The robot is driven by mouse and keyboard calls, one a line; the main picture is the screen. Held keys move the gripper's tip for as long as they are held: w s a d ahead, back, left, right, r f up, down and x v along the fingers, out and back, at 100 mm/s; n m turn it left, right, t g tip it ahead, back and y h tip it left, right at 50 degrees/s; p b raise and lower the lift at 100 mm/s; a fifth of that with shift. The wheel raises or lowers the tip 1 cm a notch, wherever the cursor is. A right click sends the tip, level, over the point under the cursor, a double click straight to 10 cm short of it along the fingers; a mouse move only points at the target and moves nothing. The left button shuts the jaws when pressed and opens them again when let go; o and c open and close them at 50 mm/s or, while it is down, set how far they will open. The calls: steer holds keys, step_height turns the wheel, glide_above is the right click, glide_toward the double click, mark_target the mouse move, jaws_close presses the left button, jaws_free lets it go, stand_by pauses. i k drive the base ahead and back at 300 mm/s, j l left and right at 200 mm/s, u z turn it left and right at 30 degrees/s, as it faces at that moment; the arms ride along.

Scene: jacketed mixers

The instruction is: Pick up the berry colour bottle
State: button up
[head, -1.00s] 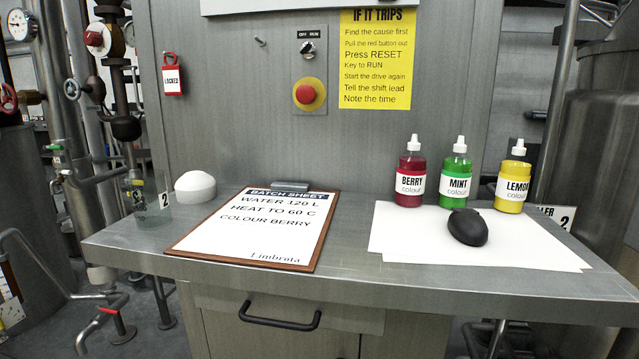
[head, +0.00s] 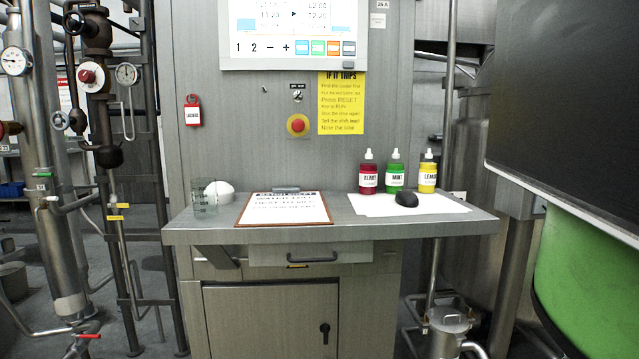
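The berry colour bottle (head: 368,174) is red with a white cap and a white label. It stands upright near the back of the steel shelf (head: 300,229), leftmost of three colour bottles. The green mint bottle (head: 395,175) stands just right of it, and the yellow lemon bottle (head: 428,175) is further right. A dark rounded object (head: 406,199) lies in front of the mint bottle. The bottles stand at the back edge of white paper sheets (head: 376,206). My gripper is not in view.
A clipboard (head: 285,222) with the batch sheet lies mid-shelf. A clear beaker (head: 204,198) and a white dome (head: 221,191) stand at the left end. A dark panel (head: 570,110) above a green surface (head: 580,270) fills the right side. Pipes with gauges stand at left.

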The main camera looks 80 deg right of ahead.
mark_target(369, 169)
steer(key=i+j+u, duration=0.1)
steer(key=i+u, duration=0.25)
steer(key=z, duration=0.45)
steer(key=j+z, duration=0.1)
steer(key=z, duration=0.35)
steer(key=i+z, duration=0.1)
steer(key=z, duration=0.35)
steer(key=j+z, duration=0.15)
steer(key=z, duration=0.7)
steer(key=j+z, duration=0.15)
steer(key=z, duration=0.3)
